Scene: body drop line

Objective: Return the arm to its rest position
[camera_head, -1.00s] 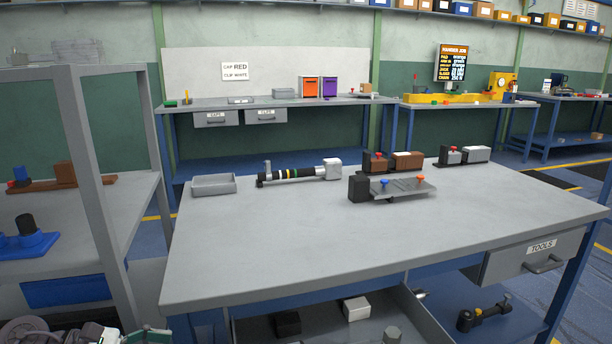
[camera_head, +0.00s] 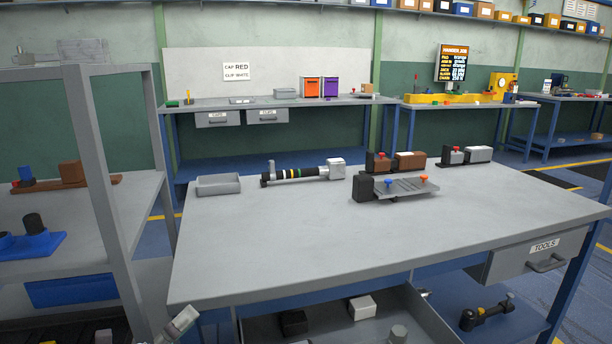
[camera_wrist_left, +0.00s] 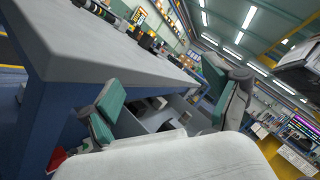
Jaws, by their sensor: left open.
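Only a pale grey part of my left gripper (camera_head: 178,326) shows at the bottom edge of the head view, in front of the near left corner of the grey workbench (camera_head: 300,245). In the left wrist view the left gripper (camera_wrist_left: 163,88) has its two green-padded fingers wide apart, with nothing between them. It is tilted, beside the bench's edge and leg. An open drawer shows beyond the fingers. My right gripper is in neither view.
A grey shelf rack (camera_head: 103,170) stands close on the left. The open drawer (camera_head: 435,324) juts out below the bench and holds a black block (camera_head: 294,322) and a white block (camera_head: 361,307). A tray (camera_head: 218,185) and fixtures sit at the bench's back; its front is clear.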

